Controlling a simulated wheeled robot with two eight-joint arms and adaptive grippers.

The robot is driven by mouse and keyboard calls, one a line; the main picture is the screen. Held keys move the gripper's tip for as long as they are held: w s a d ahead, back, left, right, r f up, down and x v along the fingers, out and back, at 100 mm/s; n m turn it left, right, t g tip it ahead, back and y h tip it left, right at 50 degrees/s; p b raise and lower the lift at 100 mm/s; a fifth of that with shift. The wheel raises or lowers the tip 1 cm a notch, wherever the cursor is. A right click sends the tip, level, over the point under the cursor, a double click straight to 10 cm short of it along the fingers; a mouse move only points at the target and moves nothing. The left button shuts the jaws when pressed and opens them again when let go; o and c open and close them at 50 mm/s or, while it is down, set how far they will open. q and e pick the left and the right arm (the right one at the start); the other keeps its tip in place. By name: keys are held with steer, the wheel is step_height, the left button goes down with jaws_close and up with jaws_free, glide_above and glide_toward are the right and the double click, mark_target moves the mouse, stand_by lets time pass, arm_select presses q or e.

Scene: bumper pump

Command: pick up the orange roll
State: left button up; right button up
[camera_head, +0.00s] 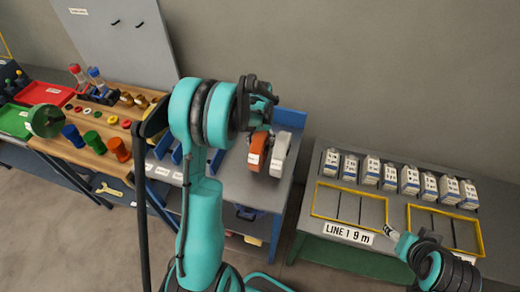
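The orange roll (258,147) stands on edge on the grey table in the middle, beside a white roll (280,154) on its right. My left arm rises in front of the table, and the black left gripper (260,108) is just above and in front of the orange roll, covering its upper part. The fingers are partly hidden by the arm's teal joint, so I cannot tell their opening or whether they touch the roll.
Blue dividers (190,165) stand left of the rolls. A wooden-topped bench (92,150) at left holds colored cylinders, a red tray (44,93) and bottles. The right table (400,205) carries a row of white boxes (390,177) and yellow frames (349,205).

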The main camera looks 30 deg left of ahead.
arm_select(q)
steer(key=shift+f, duration=0.1)
steer(key=shift+c, duration=0.4)
jaws_close()
